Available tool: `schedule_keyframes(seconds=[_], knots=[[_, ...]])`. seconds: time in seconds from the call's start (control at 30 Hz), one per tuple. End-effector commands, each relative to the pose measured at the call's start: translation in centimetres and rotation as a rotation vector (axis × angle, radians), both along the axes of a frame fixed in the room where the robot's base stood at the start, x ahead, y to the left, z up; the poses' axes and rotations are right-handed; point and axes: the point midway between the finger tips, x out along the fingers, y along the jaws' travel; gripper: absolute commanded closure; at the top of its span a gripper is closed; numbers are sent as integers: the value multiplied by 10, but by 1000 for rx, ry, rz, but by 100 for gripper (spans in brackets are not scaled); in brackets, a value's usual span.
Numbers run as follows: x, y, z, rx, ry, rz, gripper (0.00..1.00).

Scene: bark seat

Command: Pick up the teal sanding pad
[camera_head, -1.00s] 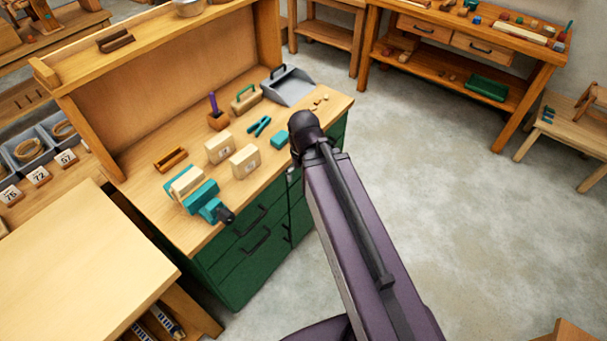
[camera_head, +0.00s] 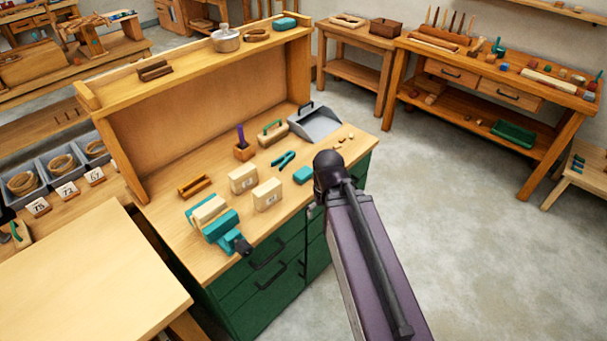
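A small teal block (camera_head: 303,174) lies on the green cabinet's wooden top, just left of my arm's dark joint. A second teal block (camera_head: 285,23) with rounded edges lies at the right end of the upper shelf. Either may be the sanding pad; I cannot tell which from this view. My purple arm rises from the bottom right to a black joint in front of the cabinet's right end. My gripper cannot be made out.
The wooden worktop (camera_head: 185,250) also holds a teal vise (camera_head: 220,228), two pale blocks, teal pliers (camera_head: 283,160), a green-handled brush (camera_head: 271,133) and a grey dustpan (camera_head: 316,124). Open floor (camera_head: 450,220) lies to the right.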

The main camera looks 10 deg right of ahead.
Motion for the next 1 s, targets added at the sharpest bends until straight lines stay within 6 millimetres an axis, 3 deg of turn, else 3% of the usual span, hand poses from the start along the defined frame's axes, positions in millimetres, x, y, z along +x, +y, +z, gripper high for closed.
schedule_keyframes(seconds=[0.37, 0.57, 0.77, 1.0], knots=[[1, 0, 0, 0, 0, -2, 0], [22, 0, 1, 0, 0, -53, 0], [76, 1, 5, 0, 0, -208, 0], [167, 1, 10, 1, -1, -487, 0]])
